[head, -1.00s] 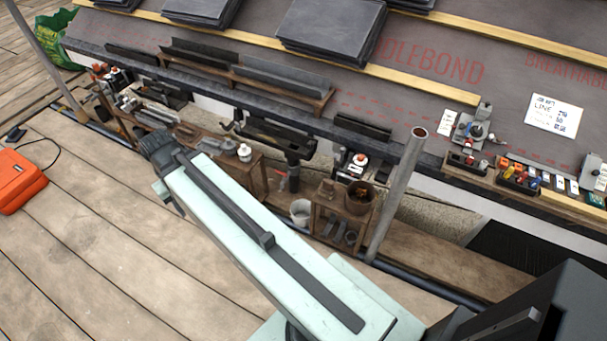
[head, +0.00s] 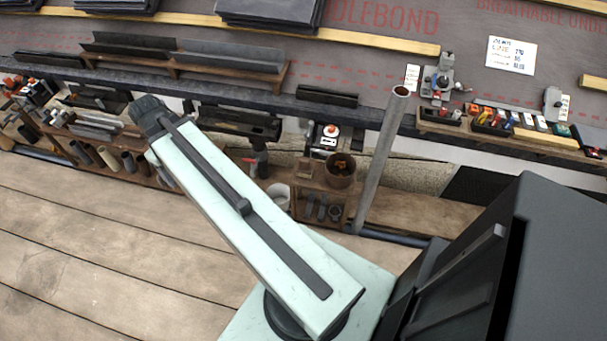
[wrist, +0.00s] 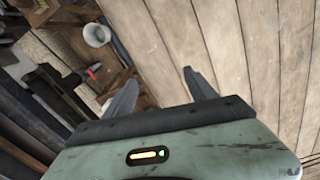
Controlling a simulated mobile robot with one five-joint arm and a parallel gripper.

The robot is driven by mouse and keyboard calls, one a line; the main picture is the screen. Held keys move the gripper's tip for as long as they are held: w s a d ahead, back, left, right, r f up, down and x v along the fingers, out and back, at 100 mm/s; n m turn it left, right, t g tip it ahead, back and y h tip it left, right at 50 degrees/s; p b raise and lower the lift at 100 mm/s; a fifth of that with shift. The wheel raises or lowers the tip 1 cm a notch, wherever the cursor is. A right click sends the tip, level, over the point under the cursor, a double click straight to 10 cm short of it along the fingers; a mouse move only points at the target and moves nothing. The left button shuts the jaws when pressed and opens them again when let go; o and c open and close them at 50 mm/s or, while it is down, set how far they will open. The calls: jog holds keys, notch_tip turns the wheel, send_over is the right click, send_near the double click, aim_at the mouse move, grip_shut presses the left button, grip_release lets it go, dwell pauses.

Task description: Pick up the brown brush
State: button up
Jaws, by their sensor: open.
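I cannot make out a brown brush for certain in either view. My gripper (wrist: 160,88) is in the wrist view with its two fingers spread apart and nothing between them. It hangs over wooden deck boards (wrist: 190,40), with a low shelf unit to its left. In the head view my arm reaches toward the shelves below the roof edge, and the fingers are hidden behind the arm's dark end. A brown pot (head: 341,172) with small contents stands on a wooden shelf right of the arm; its contents are too small to name.
A grey metal pole (head: 378,165) stands right of the pot. A pale bucket (head: 279,196) sits low by the shelves and also shows in the wrist view (wrist: 97,34). Trays with small coloured items (head: 492,122) line the roof edge. The deck (head: 90,250) at left is clear.

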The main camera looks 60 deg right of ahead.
jog(key=s+d+f+b, duration=0.3)
jog(key=d+f, duration=0.2)
jog(key=d, duration=0.4)
jog(key=s+d+f+b, duration=0.3)
jog(key=d+f+b, duration=0.15)
jog(key=d, duration=0.45)
jog(key=n+b, duration=0.3)
jog(key=b, duration=0.4)
send_over(305, 168)
jog(key=w, duration=0.1)
jog(key=f, duration=0.5)
jog(key=d+f, duration=0.1)
jog(key=f, duration=0.2)
jog(key=shift+s+r, duration=0.1)
notch_tip(305, 168, down, 8)
jog(key=b, duration=0.7)
jog(key=shift+b, duration=0.3)
jog(key=shift+r, duration=0.15)
grip_shut()
notch_tip(305, 168, up, 10)
jog(key=p, duration=1)
jog(key=shift+r+p, duration=0.2)
jog(key=shift+p, duration=0.2)
jog(key=shift+f, duration=0.15)
